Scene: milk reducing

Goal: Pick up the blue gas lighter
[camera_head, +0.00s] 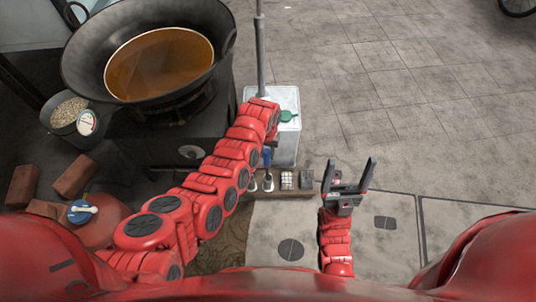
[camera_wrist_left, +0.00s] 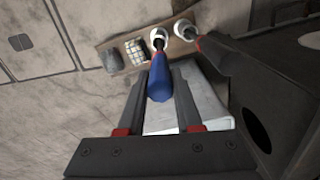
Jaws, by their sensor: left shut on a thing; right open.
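The blue gas lighter (camera_wrist_left: 159,84) shows in the left wrist view, with its blue handle between my left gripper's fingers (camera_wrist_left: 166,72). My left gripper is shut on the handle. The lighter's thin dark end points to a small white round holder (camera_wrist_left: 158,37), and I cannot tell whether it is still inside. In the head view, part of the blue lighter (camera_head: 267,158) shows beside my left arm, and my left gripper (camera_head: 268,147) is mostly hidden by that arm. My right gripper (camera_head: 350,162) is open and empty over the floor at the right.
A narrow wooden board (camera_head: 283,193) carries small items, including a checkered cube (camera_head: 287,180) and a dark block (camera_head: 306,178). A white box (camera_head: 289,142) stands just behind. A large wok (camera_head: 82,62) on a dark stove is at upper left. Open floor lies at right.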

